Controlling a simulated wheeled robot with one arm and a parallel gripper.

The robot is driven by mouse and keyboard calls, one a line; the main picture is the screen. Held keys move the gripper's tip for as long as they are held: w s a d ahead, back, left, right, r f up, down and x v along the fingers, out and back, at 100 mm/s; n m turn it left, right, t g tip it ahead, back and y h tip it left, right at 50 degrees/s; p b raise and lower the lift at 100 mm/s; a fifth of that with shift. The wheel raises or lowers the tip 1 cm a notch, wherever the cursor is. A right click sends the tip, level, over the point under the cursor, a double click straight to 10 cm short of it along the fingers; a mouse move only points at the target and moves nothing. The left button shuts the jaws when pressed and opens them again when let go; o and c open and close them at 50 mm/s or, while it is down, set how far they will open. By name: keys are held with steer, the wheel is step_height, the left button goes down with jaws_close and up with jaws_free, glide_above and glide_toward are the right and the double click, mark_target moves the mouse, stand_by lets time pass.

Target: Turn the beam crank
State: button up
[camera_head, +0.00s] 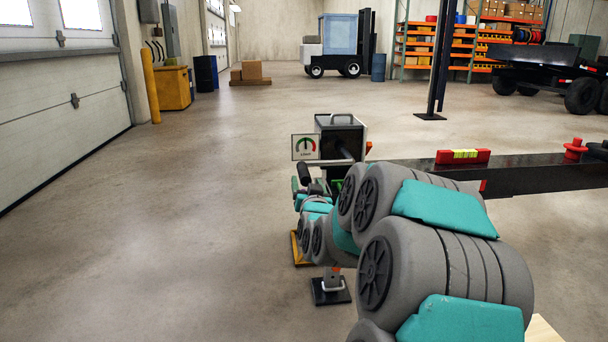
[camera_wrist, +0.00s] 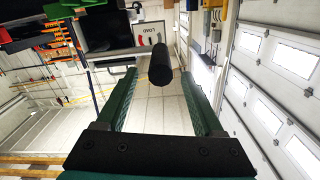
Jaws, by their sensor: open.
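The crank's black handle grip (camera_head: 304,173) sticks out at the left end of its arm (camera_head: 333,162), beside a grey box (camera_head: 341,135) with a top handle. My gripper (camera_head: 306,186) is close by the grip in the head view, partly hidden by my own arm. In the wrist view my gripper (camera_wrist: 159,82) is open, its two green fingers apart. The black grip (camera_wrist: 160,66) appears between the fingertips, nearer the right finger; I see no clear contact. A gauge sign (camera_head: 305,147) stands beside the box; it shows inverted in the wrist view (camera_wrist: 140,38).
A dark beam (camera_head: 395,173) runs right from the box and carries a red level (camera_head: 462,156). A black foot (camera_head: 330,291) and a yellow base piece (camera_head: 299,250) stand below. The floor (camera_head: 180,220) at left is clear.

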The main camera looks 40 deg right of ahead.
steer(key=x, duration=0.6)
steer(key=shift+w+d+p, duration=0.1)
steer(key=shift+w+p, duration=0.1)
steer(key=shift+p, duration=0.15)
jaws_close()
stand_by(1.1)
